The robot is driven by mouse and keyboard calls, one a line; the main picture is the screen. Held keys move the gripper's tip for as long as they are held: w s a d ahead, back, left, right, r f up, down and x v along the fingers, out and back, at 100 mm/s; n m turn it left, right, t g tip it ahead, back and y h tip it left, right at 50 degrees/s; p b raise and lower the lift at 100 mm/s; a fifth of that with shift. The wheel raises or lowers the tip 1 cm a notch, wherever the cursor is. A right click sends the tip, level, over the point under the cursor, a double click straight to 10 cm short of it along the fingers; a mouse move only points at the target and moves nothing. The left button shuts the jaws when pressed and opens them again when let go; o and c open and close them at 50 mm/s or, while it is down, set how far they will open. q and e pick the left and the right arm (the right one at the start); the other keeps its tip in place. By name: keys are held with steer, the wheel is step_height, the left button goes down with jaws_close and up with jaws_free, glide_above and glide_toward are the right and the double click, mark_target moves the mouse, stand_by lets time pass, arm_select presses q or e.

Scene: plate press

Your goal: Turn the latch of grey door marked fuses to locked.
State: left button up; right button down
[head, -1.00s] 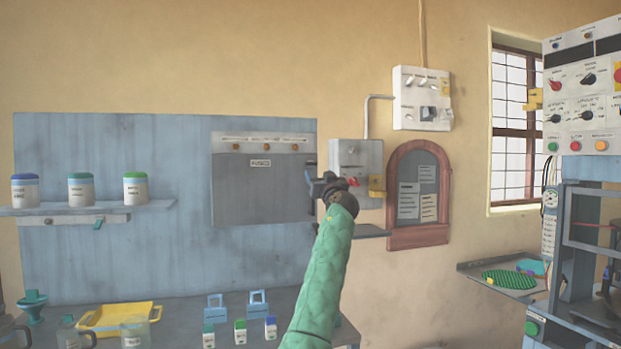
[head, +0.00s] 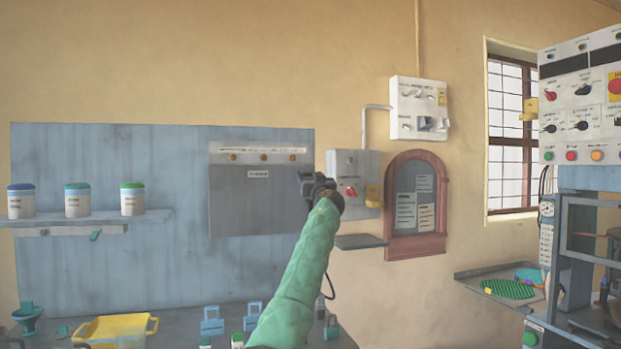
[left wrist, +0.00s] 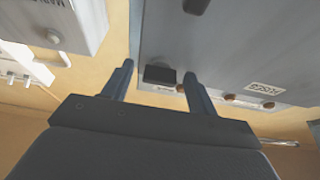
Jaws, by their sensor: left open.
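The grey door marked fuses (head: 262,205) is shut flat in its blue-grey panel. It also fills much of the left wrist view (left wrist: 240,45), where its label reads upside down. A dark latch block (left wrist: 160,74) shows there by the door's edge, between my left gripper's two fingers in the picture. Whether the fingers touch it I cannot tell. My left gripper (head: 311,187) is at the door's right edge in the head view, open, and hides the latch there. The latch's exact angle is unclear. My right gripper is out of view.
A grey box with a red knob (head: 350,165) is just right of my left gripper, with a small shelf (head: 360,242) below. A white switch box (head: 418,107) hangs higher. Jars stand on a shelf (head: 150,216) at left. A yellow tray (head: 137,321) is on the bench.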

arm_select(q)
steer(key=shift+c, duration=0.5)
steer(key=c, duration=0.9)
